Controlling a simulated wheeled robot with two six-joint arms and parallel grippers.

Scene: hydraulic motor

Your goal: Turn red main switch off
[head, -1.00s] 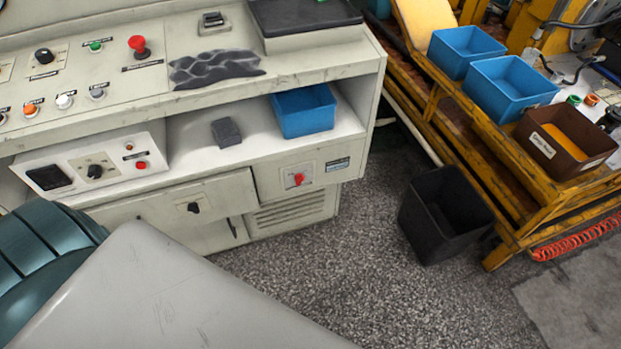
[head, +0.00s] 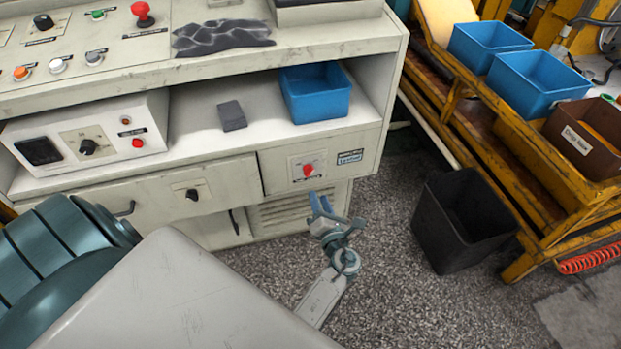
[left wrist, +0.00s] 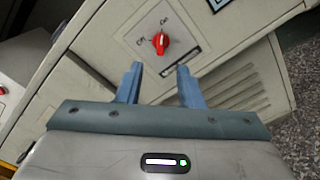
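The red main switch (head: 308,170) is a red rotary knob on a light square plate on the front of the cream cabinet, below the open shelf. In the left wrist view the red knob (left wrist: 160,42) shows beyond the fingers, with small lettering around it. My left gripper (head: 322,203) is open and empty, in front of and a little below the switch in the head view. Its blue fingers (left wrist: 160,83) are spread apart in the left wrist view, and the knob lies between their lines, apart from them. My right gripper is not in view.
A blue bin (head: 315,97) and a dark grey block (head: 232,116) sit on the shelf above. A black bin (head: 462,225) stands on the floor to the right, beside a yellow rack (head: 540,215).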

